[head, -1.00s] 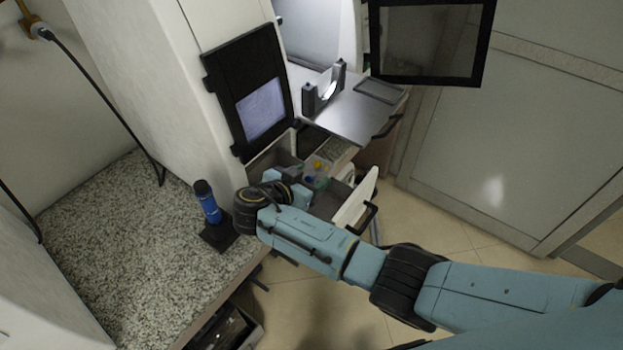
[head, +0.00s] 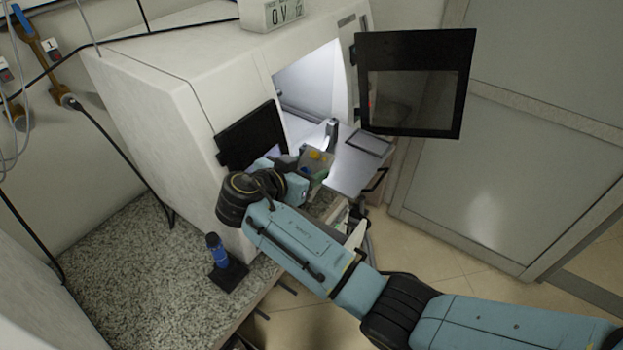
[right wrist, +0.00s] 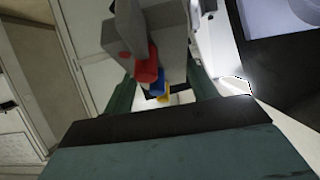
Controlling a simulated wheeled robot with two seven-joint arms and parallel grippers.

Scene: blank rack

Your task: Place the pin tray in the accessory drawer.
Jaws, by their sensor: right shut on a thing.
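The pin tray (head: 318,168), a small grey tray with yellow and blue pieces, is held up in front of the machine's opening. My right gripper (head: 292,165) is shut on it; my own wrist partly hides the grip. In the right wrist view the tray (right wrist: 165,35) shows grey, with red, blue and yellow pieces, beyond the fingers of my right gripper (right wrist: 165,92). The open drawer (head: 356,236) lies below the tray, its white front showing and much of its inside hidden behind my arm. My left gripper is not in view.
A dark screen (head: 252,137) is on the machine front, left of the opening. A raised dark-framed panel (head: 416,85) hangs at the right. A metal deck (head: 350,172) sits behind the tray. A blue tool on a black stand (head: 220,258) stands on the speckled counter (head: 130,230).

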